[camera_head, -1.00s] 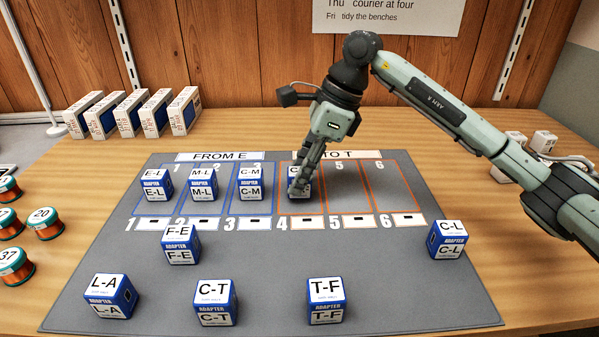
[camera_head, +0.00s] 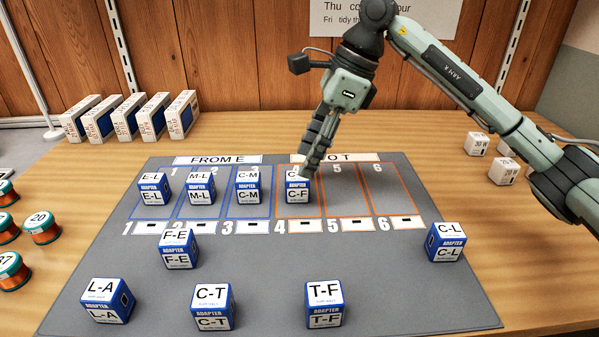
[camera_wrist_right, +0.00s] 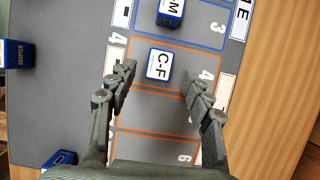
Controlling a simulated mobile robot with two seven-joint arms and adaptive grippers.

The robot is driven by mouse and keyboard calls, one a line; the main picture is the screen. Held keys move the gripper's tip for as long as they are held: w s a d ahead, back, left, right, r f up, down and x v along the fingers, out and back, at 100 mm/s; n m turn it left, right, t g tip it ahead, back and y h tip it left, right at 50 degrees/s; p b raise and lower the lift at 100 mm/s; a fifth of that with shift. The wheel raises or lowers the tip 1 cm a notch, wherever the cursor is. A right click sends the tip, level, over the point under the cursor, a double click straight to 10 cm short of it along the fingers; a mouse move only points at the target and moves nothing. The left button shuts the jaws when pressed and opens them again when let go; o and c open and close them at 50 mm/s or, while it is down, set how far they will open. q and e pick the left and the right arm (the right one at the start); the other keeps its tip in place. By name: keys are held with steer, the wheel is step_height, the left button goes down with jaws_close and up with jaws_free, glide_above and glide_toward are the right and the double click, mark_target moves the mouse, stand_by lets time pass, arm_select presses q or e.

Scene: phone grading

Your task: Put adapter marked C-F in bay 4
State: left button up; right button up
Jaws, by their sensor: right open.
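The adapter marked C-F (camera_head: 297,194) stands upright in bay 4 (camera_head: 303,212), whose orange outline is on the grey mat. In the right wrist view the C-F adapter (camera_wrist_right: 159,65) lies within the bay's outline, beyond the fingertips. My right gripper (camera_head: 308,174) is open and empty, just above and behind the adapter in the head view. Its fingers partly hide the adapter's top label. In the right wrist view the open fingers (camera_wrist_right: 158,82) are spread apart, clear of the adapter. My left gripper is not in view.
Bays 1 to 3 hold the E-L (camera_head: 153,189), M-L (camera_head: 201,189) and C-M (camera_head: 248,187) adapters. Bays 5 and 6 are empty. F-E (camera_head: 178,250), L-A (camera_head: 108,301), C-T (camera_head: 212,307), T-F (camera_head: 324,305) and C-L (camera_head: 446,243) stand on the mat (camera_head: 390,280).

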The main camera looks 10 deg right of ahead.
steer(key=v, duration=0.6)
steer(key=shift+r, duration=0.25)
